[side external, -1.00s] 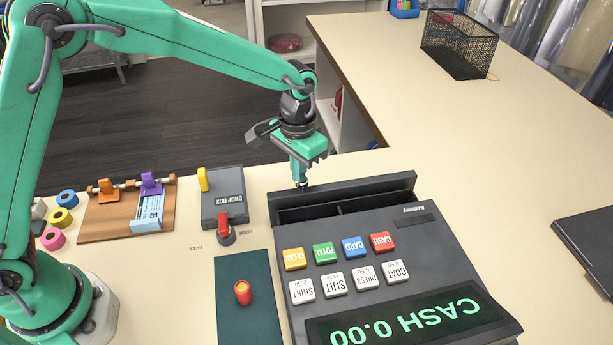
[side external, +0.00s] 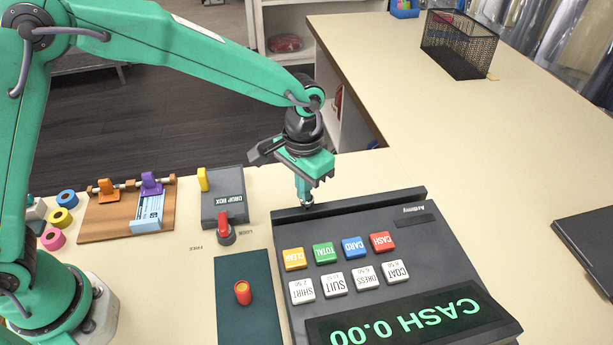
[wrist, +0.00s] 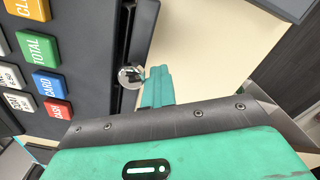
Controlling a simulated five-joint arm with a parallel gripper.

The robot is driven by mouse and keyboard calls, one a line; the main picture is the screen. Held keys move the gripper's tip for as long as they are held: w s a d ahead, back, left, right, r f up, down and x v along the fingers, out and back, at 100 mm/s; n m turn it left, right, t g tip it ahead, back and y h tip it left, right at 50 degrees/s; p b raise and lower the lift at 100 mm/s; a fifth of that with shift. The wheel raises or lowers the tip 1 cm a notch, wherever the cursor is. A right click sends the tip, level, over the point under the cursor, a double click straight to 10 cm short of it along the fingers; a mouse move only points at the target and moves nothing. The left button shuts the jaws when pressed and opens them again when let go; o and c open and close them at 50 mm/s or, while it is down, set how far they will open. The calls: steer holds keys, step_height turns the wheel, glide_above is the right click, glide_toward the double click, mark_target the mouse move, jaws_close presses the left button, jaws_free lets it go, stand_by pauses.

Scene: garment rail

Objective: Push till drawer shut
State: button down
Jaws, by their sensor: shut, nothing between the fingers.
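The till (side external: 395,265) is a dark grey register with coloured and white keys and a display reading CASH 0.00. Its drawer front (side external: 350,206) lies close against the till's back side, with no open tray visible in the side view. My gripper (side external: 307,204) is shut and empty, its tip at the left part of the drawer front. In the wrist view the fingertips (wrist: 150,82) are beside the drawer front (wrist: 139,45), and a narrow dark slot shows along it. Whether the tip touches it is hard to tell.
A drop box (side external: 222,200) with a red lever stands left of the till. A dark green mat (side external: 248,315) with a red button lies beside it. A wooden board (side external: 120,222) with tags is further left. A mesh basket (side external: 460,45) stands far right; the counter between is clear.

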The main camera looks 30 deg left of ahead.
steer(key=shift+s+d, duration=0.3)
steer(key=shift+s, duration=0.05)
steer(key=shift+r, duration=0.15)
step_height(320, 180, up, 8)
steer(key=w+a, duration=0.1)
stand_by(1.2)
